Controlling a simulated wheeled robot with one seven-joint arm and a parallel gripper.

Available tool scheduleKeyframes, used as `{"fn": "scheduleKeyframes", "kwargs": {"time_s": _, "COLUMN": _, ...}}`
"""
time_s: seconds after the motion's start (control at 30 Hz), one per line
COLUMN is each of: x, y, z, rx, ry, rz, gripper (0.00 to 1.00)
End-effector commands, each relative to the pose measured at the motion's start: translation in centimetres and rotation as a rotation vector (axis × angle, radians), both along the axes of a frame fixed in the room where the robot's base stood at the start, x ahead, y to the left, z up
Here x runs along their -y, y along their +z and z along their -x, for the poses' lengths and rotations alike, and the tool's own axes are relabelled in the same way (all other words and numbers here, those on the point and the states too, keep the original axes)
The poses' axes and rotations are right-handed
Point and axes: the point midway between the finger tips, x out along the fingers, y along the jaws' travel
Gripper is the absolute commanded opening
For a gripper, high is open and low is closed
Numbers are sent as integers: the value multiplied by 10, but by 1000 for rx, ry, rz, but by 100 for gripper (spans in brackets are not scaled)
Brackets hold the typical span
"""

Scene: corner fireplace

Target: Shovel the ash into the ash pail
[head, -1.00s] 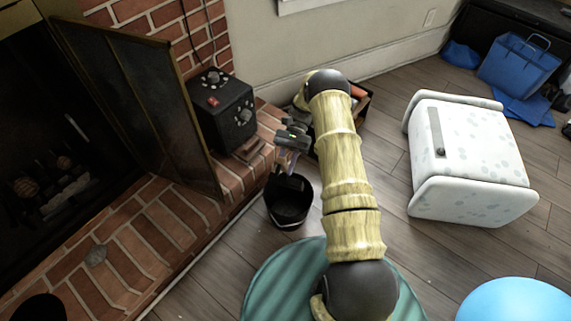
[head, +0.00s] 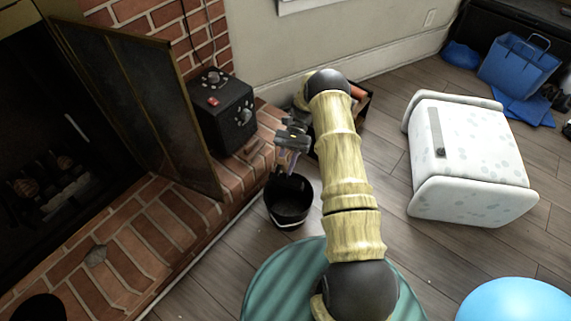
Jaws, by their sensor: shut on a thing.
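The black ash pail (head: 290,213) stands on the wood floor beside the brick hearth, its dark mouth facing up. My gripper (head: 289,165) is above the pail's far rim, fingers pointing down. It is shut on what looks like the shovel, which is too small and dark here to make out clearly. A small grey patch that looks like ash (head: 96,256) lies on the hearth bricks at the left. I cannot tell whether there is ash inside the pail.
An open fireplace screen (head: 150,110) and a black box with knobs (head: 225,112) stand on the hearth. A white spotted cabinet (head: 470,170) is at the right. A green round rug (head: 275,285) and a blue round seat (head: 515,302) are in front. Floor between pail and cabinet is partly clear.

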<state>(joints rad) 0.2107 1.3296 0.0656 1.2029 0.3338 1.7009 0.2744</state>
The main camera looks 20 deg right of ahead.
Motion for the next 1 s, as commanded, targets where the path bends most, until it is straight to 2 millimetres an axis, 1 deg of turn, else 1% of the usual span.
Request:
{"fn": "scheduleKeyframes", "kwargs": {"time_s": 0.27, "x": -3, "y": 3, "z": 1, "rx": -1, "ry": -20, "rz": 0, "gripper": 1}}
{"fn": "scheduleKeyframes", "kwargs": {"time_s": 0.37, "x": -9, "y": 9, "z": 4, "rx": -1, "ry": -76, "rz": 1, "gripper": 1}}
{"fn": "scheduleKeyframes", "kwargs": {"time_s": 0.47, "x": -20, "y": 19, "z": 7, "rx": -3, "ry": -175, "rz": 0, "gripper": 1}}
{"fn": "scheduleKeyframes", "kwargs": {"time_s": 0.6, "x": -36, "y": 38, "z": 9, "rx": -3, "ry": -382, "rz": 2, "gripper": 1}}
{"fn": "scheduleKeyframes", "kwargs": {"time_s": 0.73, "x": -46, "y": 54, "z": 7, "rx": -3, "ry": -604, "rz": 3, "gripper": 1}}
{"fn": "scheduleKeyframes", "kwargs": {"time_s": 0.87, "x": -49, "y": 68, "z": 2, "rx": -3, "ry": -834, "rz": 3, "gripper": 1}}
{"fn": "scheduleKeyframes", "kwargs": {"time_s": 1.0, "x": -42, "y": 78, "z": -1, "rx": -3, "ry": -1077, "rz": 4, "gripper": 1}}
